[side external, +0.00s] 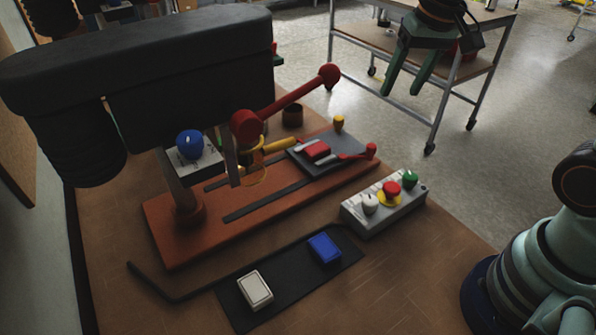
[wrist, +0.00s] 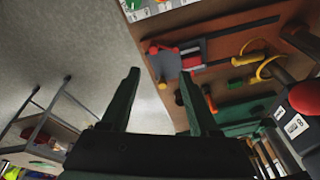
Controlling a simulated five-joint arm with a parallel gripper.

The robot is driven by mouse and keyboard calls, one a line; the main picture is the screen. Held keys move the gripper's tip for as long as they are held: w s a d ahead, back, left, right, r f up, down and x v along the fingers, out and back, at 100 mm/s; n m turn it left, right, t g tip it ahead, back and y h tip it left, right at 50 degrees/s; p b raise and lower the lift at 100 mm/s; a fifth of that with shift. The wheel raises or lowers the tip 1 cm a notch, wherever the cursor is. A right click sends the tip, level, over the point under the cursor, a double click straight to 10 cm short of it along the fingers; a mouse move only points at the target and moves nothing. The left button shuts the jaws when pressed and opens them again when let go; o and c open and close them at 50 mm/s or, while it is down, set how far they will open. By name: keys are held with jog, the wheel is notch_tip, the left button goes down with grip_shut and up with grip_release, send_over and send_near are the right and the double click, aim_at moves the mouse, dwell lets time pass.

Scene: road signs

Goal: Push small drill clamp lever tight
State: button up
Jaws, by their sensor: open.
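The drill (side external: 140,65) has a black head over a red-orange base (side external: 190,230). A grey clamp plate (side external: 350,148) sits on the base's right end, with a red block (side external: 316,151) on it. A small red clamp lever (side external: 352,156) with a round knob lies along the plate's right side. In the wrist view the grey plate (wrist: 168,66) shows beyond the fingers, with a red part (wrist: 154,50) beside it. My gripper (side external: 402,86) is open and empty, in the air above and right of the clamp, apart from it. Its green fingers also show in the wrist view (wrist: 160,98).
A larger red drill handle (side external: 300,92) slopes up beside the head. A grey button box (side external: 385,207) stands at the base's front right. A black mat (side external: 290,283) carries a white block (side external: 254,290) and a blue block (side external: 324,248). A metal cart (side external: 440,95) stands behind.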

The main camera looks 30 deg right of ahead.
aim_at(372, 146)
jog(key=w+d+f+m+g, duration=0.2)
jog(key=w+f+m+g, duration=0.1)
jog(key=w+f+m, duration=0.25)
jog(key=shift+n, duration=0.45)
jog(key=f, duration=1.2)
jog(key=shift+w+d+f, duration=0.2)
jog(key=shift+w+f, duration=0.15)
jog(key=shift+w, duration=0.05)
grip_shut()
dwell(0.4)
